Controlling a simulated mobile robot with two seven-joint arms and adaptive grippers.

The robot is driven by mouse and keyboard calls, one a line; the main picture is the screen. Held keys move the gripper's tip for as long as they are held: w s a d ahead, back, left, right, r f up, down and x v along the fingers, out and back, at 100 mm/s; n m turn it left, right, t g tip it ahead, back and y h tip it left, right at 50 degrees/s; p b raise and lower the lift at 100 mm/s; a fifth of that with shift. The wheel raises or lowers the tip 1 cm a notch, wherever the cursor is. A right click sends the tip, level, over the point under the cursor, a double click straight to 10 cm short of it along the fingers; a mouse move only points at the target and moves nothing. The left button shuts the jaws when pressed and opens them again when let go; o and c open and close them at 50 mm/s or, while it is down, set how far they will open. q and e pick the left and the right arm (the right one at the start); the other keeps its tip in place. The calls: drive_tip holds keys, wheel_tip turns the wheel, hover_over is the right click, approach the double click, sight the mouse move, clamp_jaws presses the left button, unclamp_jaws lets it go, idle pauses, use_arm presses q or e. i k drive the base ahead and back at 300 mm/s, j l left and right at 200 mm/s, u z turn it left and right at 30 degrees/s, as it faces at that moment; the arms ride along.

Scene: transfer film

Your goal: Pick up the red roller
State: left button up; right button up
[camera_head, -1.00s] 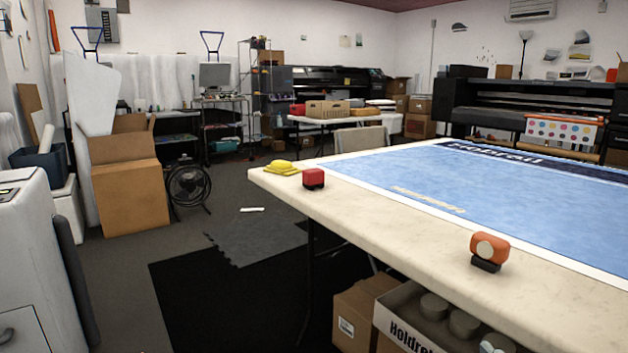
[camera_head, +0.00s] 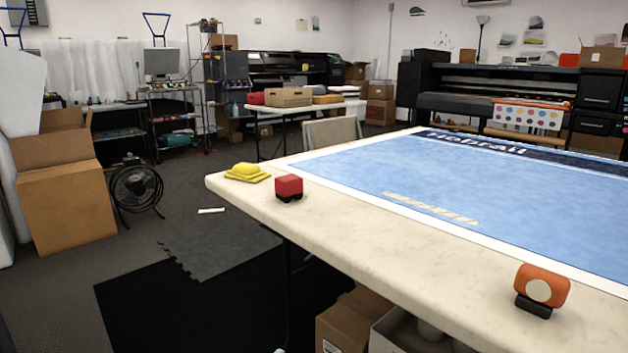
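A small red block-shaped thing (camera_head: 289,186) with a dark base stands on the near edge strip of the white table (camera_head: 370,240), near its left corner. It looks like the red roller, but its shape is too small to be sure. An orange-red rounded thing (camera_head: 555,283) with a pale round face and a black base stands on the same strip, farther right and nearer to me. Neither of my grippers shows in the head view.
A yellow pad-like object (camera_head: 246,172) lies at the table's left corner. A blue printed film (camera_head: 400,185) covers much of the table. Cardboard boxes (camera_head: 348,320) sit under it. A black fan (camera_head: 138,187) and open carton (camera_head: 66,195) stand left. Dark floor mats (camera_head: 190,310) lie clear.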

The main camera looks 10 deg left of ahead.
sight(289, 186)
drive_tip(key=i+j+z, duration=0.2)
drive_tip(key=j+z, duration=0.25)
drive_tip(key=j, duration=0.2)
drive_tip(key=j+z, duration=0.45)
drive_tip(key=j, duration=0.25)
drive_tip(key=j+z, duration=0.45)
drive_tip(key=j, duration=0.3)
drive_tip(key=k+j+z, duration=0.15)
drive_tip(key=j, duration=0.2)
drive_tip(key=j+z, duration=0.1)
drive_tip(key=j, duration=0.25)
